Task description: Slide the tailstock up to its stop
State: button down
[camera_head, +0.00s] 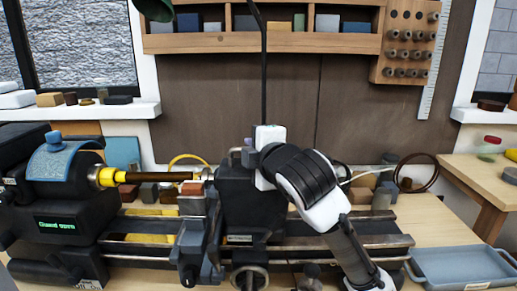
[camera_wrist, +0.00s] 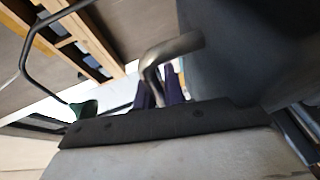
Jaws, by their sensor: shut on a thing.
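The tailstock (camera_head: 237,200) is a dark block on the metal bed rails (camera_head: 370,242) of a lathe. My gripper (camera_head: 249,157) is at the top of the tailstock, partly hidden by my wrist. In the wrist view, its purple fingers (camera_wrist: 160,90) are shut around the lower end of a bent metal lever (camera_wrist: 168,52). A dark brown rod (camera_head: 155,176) sticks out rightward from the yellow nose (camera_head: 110,177) of the headstock (camera_head: 62,170). The rod's right end is close to the tailstock's small metal tip (camera_head: 208,173); I cannot tell whether they touch. The tailstock's stop cannot be made out.
A tool post with a reddish block (camera_head: 192,188) stands just left of the tailstock. A handwheel (camera_head: 249,277) is at the front. A blue-grey tray (camera_head: 462,266) lies at the right. A thin black lamp stem (camera_head: 263,70) rises behind my gripper. Shelves (camera_head: 262,43) hang on the back wall.

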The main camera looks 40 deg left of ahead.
jog(key=shift+s+a, duration=0.15)
jog(key=c, duration=1.5)
grip_release()
jog(key=shift+a, duration=0.15)
jog(key=b+v, duration=0.3)
jog(key=v, duration=1.1)
